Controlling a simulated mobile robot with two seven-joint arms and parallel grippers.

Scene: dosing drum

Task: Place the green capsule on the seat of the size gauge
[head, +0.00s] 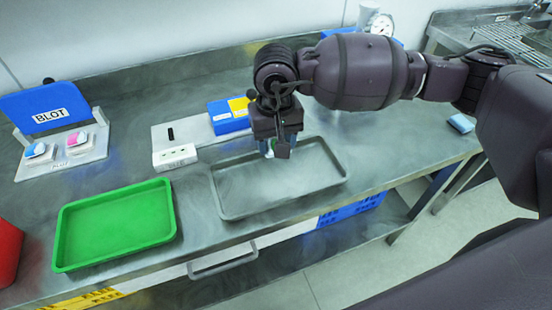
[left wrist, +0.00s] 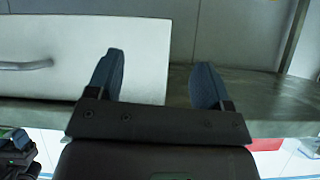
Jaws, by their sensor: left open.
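The green capsule (head: 272,147) shows as a small green and white patch at the fingertips of my right gripper (head: 277,148). The gripper points down at the back edge of the grey tray (head: 216,190) and partly hides the capsule. I cannot tell whether its fingers are closed on it or whether it touches the tray. The size gauge (head: 174,158) looks to be the white labelled block left of the tray, on a pale plate with a dark slot; its seat is not clear. My left gripper (left wrist: 158,80) is open and empty in the left wrist view, outside the head view.
A green tray (head: 65,238) lies at the front left. The blue BLOT stand (head: 45,105) is at the back left. A blue box (head: 229,117) stands behind the grey tray. A white drawer front (left wrist: 60,35) with a handle shows beyond my left fingers.

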